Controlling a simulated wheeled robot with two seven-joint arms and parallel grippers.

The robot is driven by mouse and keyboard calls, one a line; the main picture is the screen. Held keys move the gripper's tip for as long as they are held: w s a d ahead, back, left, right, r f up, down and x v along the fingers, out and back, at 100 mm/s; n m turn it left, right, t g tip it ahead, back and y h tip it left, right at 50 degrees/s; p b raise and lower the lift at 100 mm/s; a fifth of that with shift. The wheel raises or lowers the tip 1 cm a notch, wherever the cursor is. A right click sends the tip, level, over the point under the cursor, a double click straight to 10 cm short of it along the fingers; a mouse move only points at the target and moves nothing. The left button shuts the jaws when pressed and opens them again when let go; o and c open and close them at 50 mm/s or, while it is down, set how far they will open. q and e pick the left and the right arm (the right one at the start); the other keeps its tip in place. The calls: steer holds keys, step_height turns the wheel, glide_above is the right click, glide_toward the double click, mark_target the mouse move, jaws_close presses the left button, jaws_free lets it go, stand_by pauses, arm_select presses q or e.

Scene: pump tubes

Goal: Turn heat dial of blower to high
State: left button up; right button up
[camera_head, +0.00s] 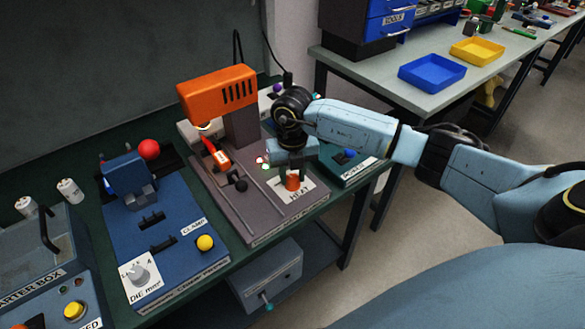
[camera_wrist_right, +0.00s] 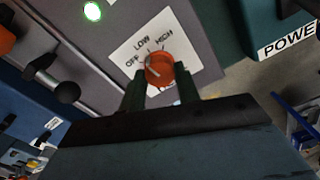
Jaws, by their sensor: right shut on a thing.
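The blower (camera_head: 222,95) has an orange head on a grey-brown base. Its orange heat dial (camera_head: 292,183) sits on a white HEAT plate (camera_head: 305,193) at the base's front right. In the right wrist view, the dial (camera_wrist_right: 160,68) has a white pointer mark, and the plate (camera_wrist_right: 125,50) reads OFF, LOW and HIGH. The mark's exact setting is hard to tell. My right gripper (camera_head: 291,172) comes down from above, its two dark fingers (camera_wrist_right: 159,80) on either side of the dial and shut on it. My left gripper is out of view.
A blue clamp station (camera_head: 170,228) with a yellow knob stands left of the blower. A teal power box (camera_head: 345,165) is close on the right. A small black ball knob (camera_head: 241,185) and a lit green lamp (camera_wrist_right: 92,11) are on the blower base.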

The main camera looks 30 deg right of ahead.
mark_target(293, 178)
steer(key=m+p, duration=0.1)
steer(key=m, duration=0.1)
steer(key=shift+r+m+p, duration=0.15)
steer(key=shift+m+p, duration=0.15)
steer(key=shift+m, duration=0.1)
steer(key=m+p, duration=0.3)
steer(key=m, duration=0.2)
arm_select(q)
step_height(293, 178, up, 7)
steer(key=p, duration=0.2)
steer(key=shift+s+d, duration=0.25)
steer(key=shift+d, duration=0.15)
arm_select(e)
steer(key=shift+m, duration=1.6)
steer(key=o, duration=1)
arm_select(q)
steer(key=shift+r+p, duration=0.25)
steer(key=shift+p, duration=0.05)
arm_select(e)
step_height(293, 178, up, 13)
steer(key=shift+r, duration=0.1)
